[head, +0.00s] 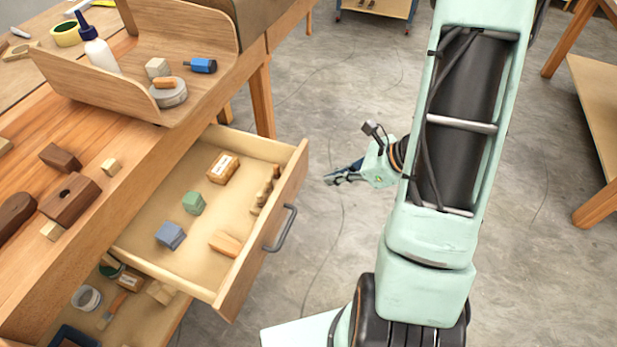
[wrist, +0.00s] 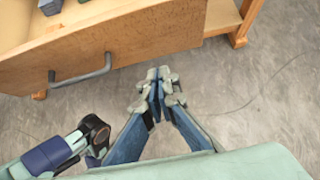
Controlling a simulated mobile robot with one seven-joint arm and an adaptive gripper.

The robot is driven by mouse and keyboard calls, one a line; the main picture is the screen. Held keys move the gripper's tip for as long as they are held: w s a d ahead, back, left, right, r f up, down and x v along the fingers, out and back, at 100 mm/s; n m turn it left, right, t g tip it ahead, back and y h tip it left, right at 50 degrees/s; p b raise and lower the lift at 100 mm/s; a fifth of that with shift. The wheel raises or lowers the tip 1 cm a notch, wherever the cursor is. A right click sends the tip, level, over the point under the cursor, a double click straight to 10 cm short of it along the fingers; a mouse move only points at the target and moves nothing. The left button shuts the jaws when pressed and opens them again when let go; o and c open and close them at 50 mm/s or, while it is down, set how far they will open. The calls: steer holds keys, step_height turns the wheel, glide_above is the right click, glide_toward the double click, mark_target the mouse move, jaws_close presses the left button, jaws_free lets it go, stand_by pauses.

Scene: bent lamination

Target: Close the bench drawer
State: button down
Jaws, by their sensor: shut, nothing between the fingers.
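The bench drawer (head: 262,225) is pulled open from the wooden bench (head: 110,225) in the head view. Its front carries a dark grey bar handle (head: 282,229). Inside lie a green block, a blue-grey block and several wooden pieces. My gripper (head: 328,179) is shut and empty, to the right of the drawer front and apart from it. In the wrist view the drawer front (wrist: 150,45) and handle (wrist: 82,76) are at the upper left. My gripper (wrist: 158,74) shows there with its fingertips together, right of the handle and beside the front's lower edge.
A curved wooden tray (head: 110,92) with a glue bottle (head: 97,50) stands on the bench. A lower shelf (head: 145,318) with tools sits under the drawer. Another table (head: 597,120) is at the right. The floor between is clear.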

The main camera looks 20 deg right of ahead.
mark_target(298, 179)
steer(key=shift+w+a+f, duration=0.45)
steer(key=shift+w+a, duration=0.2)
steer(key=shift+a, duration=0.25)
steer(key=shift+w+a+f, duration=0.45)
steer(key=shift+w+a, duration=0.25)
steer(key=shift+a, duration=0.2)
steer(key=shift+w+a+f, duration=0.45)
steer(key=shift+w+a, duration=0.2)
steer(key=shift+a, duration=0.25)
steer(key=shift+w+a+b, duration=0.1)
steer(key=shift+a+b, duration=0.05)
steer(key=shift+b, duration=0.15)
steer(key=w+a, duration=0.6)
steer(key=a, duration=0.2)
steer(key=w+a+b, duration=0.1)
steer(key=w+a, duration=0.5)
steer(key=a, duration=0.2)
steer(key=w+a, duration=0.6)
steer(key=a, duration=0.3)
steer(key=shift+w+a+r, duration=0.15)
steer(key=shift+a, duration=0.05)
steer(key=shift+a+r, duration=0.1)
